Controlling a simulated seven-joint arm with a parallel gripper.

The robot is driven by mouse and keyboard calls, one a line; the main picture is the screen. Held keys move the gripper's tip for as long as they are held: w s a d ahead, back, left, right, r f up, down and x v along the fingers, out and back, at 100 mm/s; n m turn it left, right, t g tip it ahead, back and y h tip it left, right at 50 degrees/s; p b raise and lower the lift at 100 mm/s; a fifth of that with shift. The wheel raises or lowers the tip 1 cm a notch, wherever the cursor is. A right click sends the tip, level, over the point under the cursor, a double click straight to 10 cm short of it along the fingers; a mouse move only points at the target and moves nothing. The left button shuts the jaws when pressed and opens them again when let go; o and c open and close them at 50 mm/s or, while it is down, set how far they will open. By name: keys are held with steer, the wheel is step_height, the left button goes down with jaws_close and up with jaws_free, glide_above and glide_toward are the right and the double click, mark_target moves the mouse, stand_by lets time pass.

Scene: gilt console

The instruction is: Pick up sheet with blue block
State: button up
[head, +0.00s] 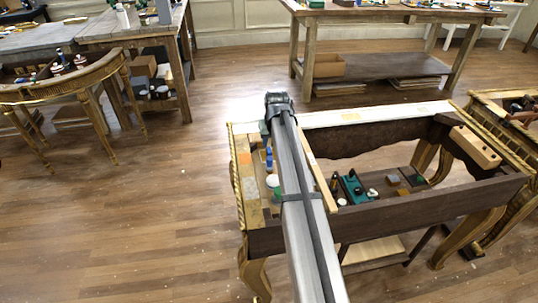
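The gilt console (480,192) stands at centre right, its top open in the middle so that a lower level shows. A small blue thing (268,157), perhaps the blue block, is on its left side, just left of my arm and partly hidden. A small flat orange piece (246,158), perhaps a sheet, lies on the left rail. Which one is the task's sheet I cannot tell. My arm reaches over the console's left part. My gripper's fingers do not show.
Small flat squares (393,180) and a green tool (353,186) lie on the lower level. A wooden block with holes (475,147) sits at the right. A workbench (390,14) stands behind; a curved gilt table (60,88) is at left. Floor left of the console is clear.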

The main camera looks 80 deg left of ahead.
mark_target(269, 149)
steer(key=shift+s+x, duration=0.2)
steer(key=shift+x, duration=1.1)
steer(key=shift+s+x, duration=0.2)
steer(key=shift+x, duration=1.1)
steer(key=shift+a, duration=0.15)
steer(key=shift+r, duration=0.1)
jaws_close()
